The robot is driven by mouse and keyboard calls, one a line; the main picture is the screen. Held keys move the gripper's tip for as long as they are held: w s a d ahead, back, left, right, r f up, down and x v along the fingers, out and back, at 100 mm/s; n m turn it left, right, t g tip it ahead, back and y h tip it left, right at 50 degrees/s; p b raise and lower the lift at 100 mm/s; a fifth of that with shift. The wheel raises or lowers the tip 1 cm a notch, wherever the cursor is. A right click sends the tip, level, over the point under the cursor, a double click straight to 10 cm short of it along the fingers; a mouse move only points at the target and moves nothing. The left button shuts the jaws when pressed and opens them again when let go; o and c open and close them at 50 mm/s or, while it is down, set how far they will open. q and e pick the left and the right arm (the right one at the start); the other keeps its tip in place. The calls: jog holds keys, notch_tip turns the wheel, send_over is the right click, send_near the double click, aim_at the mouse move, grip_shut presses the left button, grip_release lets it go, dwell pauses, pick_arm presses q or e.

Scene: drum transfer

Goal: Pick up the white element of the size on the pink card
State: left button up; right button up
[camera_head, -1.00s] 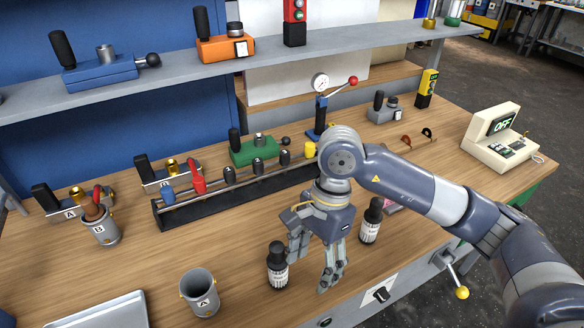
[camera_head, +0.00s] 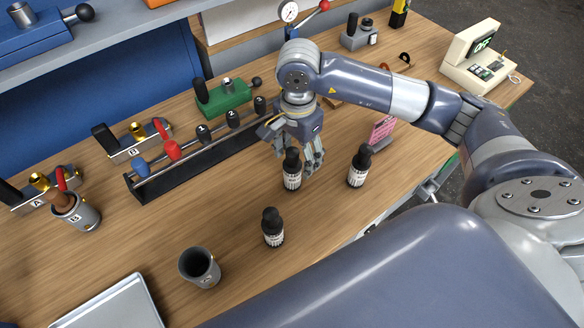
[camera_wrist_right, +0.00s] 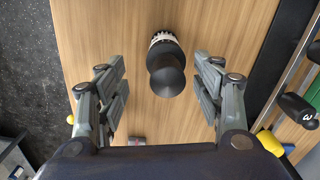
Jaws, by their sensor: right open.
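The pink card (camera_head: 381,130) stands on the table right of my right gripper; its print is too small to read. Three black-capped bottles with whitish labels stand upright: a middle bottle (camera_head: 292,172), a right bottle (camera_head: 356,168) and a front bottle (camera_head: 272,228). My right gripper (camera_head: 300,150) is open and points down just behind the middle bottle. In the right wrist view a black-capped bottle (camera_wrist_right: 166,65) shows between and ahead of the spread fingers of my right gripper (camera_wrist_right: 160,90), touching neither. My left gripper is not in view.
A black rack (camera_head: 150,185) with coloured and black handles lies left of my right gripper. A grey cup A (camera_head: 200,268) and a metal tray (camera_head: 110,305) are at the front left. A green block tool (camera_head: 223,98) stands behind the rack. Wood left of the front bottle is clear.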

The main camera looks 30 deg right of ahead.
aim_at(292, 168)
jog(key=shift+a+f, duration=0.15)
jog(key=shift+f, duration=0.2)
jog(key=f+p, duration=0.2)
jog(key=f, duration=0.1)
jog(key=shift+w+a+f, duration=0.15)
jog(key=shift+a+f, duration=0.1)
jog(key=shift+a, duration=0.1)
jog(key=shift+w+f, duration=0.1)
jog(key=shift+f, duration=0.4)
jog(key=c, duration=1.2)
